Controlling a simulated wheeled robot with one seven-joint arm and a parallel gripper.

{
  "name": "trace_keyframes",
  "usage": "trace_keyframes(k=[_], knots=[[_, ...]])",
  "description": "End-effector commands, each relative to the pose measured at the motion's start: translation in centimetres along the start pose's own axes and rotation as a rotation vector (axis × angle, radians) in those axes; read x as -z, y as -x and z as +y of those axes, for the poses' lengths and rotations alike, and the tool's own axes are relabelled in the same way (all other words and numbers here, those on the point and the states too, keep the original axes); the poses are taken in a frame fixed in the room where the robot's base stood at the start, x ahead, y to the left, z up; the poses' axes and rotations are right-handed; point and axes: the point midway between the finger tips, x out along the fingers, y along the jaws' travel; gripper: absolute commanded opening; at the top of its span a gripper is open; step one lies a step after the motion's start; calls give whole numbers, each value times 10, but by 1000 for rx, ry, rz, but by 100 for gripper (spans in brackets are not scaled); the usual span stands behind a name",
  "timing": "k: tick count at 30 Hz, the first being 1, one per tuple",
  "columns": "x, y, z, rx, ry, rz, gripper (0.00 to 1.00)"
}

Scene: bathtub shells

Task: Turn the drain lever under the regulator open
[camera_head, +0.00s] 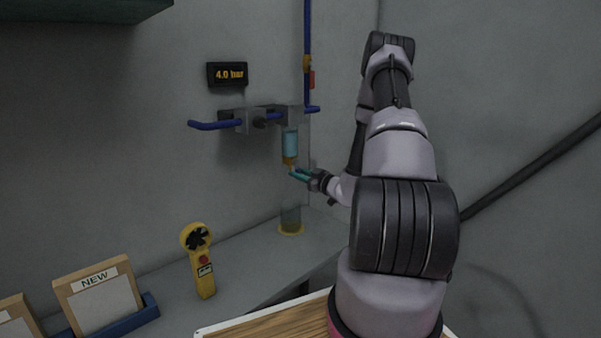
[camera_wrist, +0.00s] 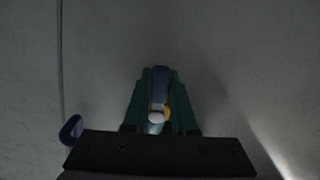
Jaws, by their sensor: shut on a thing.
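The regulator (camera_head: 287,115) is a grey block on the wall in a blue pipe line, with a clear bluish bowl (camera_head: 290,143) below it. A small yellow-orange drain fitting (camera_head: 289,161) is at the bowl's bottom. My gripper (camera_head: 294,172) reaches in from the right, its green fingers just under the fitting, shut on the drain lever. The fingers mostly hide the lever in the head view, so its angle cannot be told. In the wrist view my gripper (camera_wrist: 160,100) has a blue part, a yellow part and a pale round end between its fingers.
A display (camera_head: 227,75) reads 4.0 bar. A clear cup (camera_head: 291,215) on a yellow base stands on the grey shelf below the drain. A yellow handheld meter (camera_head: 200,262) and a "NEW" board (camera_head: 97,298) in a blue holder stand to the left.

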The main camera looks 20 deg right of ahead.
Motion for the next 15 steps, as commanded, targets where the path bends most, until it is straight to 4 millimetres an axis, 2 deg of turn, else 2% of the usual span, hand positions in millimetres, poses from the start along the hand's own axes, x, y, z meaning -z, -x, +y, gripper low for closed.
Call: trace_keyframes(k=[6, 15], knots=[[-1, 2, -8, 0, -152, -5, 0], [0, 2, -13, -1, -268, -6, 0]])
